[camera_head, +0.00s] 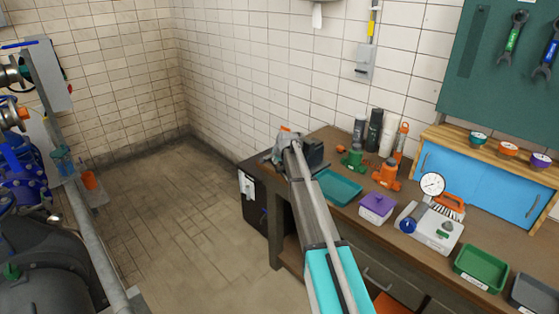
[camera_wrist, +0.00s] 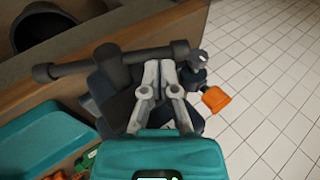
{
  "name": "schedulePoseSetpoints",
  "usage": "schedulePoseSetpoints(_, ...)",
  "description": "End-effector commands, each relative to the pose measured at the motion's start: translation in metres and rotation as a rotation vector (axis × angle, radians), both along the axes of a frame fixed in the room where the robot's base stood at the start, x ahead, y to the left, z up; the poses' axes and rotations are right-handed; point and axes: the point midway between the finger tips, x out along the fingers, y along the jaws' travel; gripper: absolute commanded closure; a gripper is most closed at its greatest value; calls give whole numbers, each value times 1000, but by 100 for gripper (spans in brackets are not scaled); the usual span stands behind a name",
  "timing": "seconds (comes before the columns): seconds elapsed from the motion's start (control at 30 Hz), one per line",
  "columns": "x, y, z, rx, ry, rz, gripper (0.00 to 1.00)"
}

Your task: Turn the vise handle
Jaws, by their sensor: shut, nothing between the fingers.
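The dark vise (camera_wrist: 105,95) sits at the bench edge, under and beside my gripper in the wrist view; it also shows in the head view (camera_head: 314,153), partly behind my arm. A dark bar with thicker ends (camera_wrist: 85,66), which looks like the vise handle, runs across the vise. My gripper (camera_wrist: 159,66) is shut and empty, its fingertips together over the right part of the bar. I cannot tell whether they touch it. In the head view, my gripper (camera_head: 285,143) reaches the bench's far left end. An orange piece (camera_wrist: 215,98) shows right of the fingers.
A teal tray (camera_wrist: 40,130) lies beside the vise. On the bench (camera_head: 345,211) stand a green item (camera_head: 353,158), an orange jack (camera_head: 387,173), a purple-lidded box (camera_head: 376,205) and a dial gauge (camera_head: 432,185).

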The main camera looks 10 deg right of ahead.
Motion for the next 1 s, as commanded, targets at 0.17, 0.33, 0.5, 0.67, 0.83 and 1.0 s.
schedulePoseSetpoints(0.17,0,0,0,0,0,0,100)
schedulePoseSetpoints(0.33,-1,0,4,0,0,0,100)
schedulePoseSetpoints(0.5,-4,0,13,0,0,0,100)
schedulePoseSetpoints(0.67,-8,0,26,-1,0,1,100)
schedulePoseSetpoints(0.83,-13,-2,40,0,0,0,100)
schedulePoseSetpoints(1.0,-21,-3,54,1,0,-1,100)
